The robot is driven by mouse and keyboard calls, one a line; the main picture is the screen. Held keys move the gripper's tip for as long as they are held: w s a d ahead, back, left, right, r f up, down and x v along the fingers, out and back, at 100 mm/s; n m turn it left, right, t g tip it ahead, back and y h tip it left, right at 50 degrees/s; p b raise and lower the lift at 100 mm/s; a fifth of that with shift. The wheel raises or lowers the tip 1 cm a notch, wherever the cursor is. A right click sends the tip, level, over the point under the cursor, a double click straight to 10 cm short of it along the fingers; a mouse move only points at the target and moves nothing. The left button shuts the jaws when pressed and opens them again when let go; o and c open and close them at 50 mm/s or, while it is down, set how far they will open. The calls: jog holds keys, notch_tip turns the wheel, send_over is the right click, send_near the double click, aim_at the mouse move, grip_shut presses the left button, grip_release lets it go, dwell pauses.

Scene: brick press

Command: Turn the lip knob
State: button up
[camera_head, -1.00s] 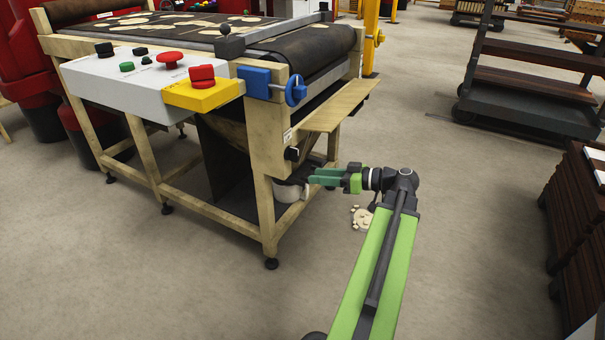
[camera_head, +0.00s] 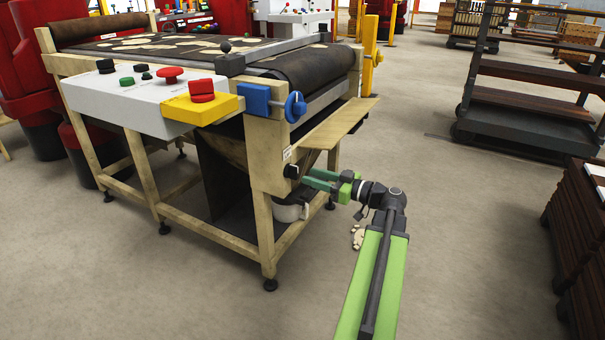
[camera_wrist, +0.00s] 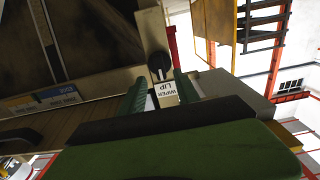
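The lip knob (camera_head: 291,171) is a small black knob on the front wooden post of the machine, below the slanted wooden board. In the wrist view the round black knob (camera_wrist: 159,66) sits above a white label (camera_wrist: 167,92) reading "WIPER LIP". My gripper (camera_head: 309,179) is just right of the knob in the head view, pointing at it. In the wrist view its two green fingers (camera_wrist: 159,82) stand apart on either side of the knob and label, with a gap between them. Whether the fingertips reach the knob is unclear.
The slanted wooden board (camera_head: 340,122) juts out above my gripper. A blue handwheel (camera_head: 295,107) is higher on the machine. A white pot (camera_head: 288,212) hangs below the knob. Pale pieces (camera_head: 358,238) lie on the floor. Open floor is to the right, before a dark rack (camera_head: 530,110).

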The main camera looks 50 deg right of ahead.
aim_at(298, 172)
jog(key=x, duration=0.4)
jog(key=shift+w, duration=0.3)
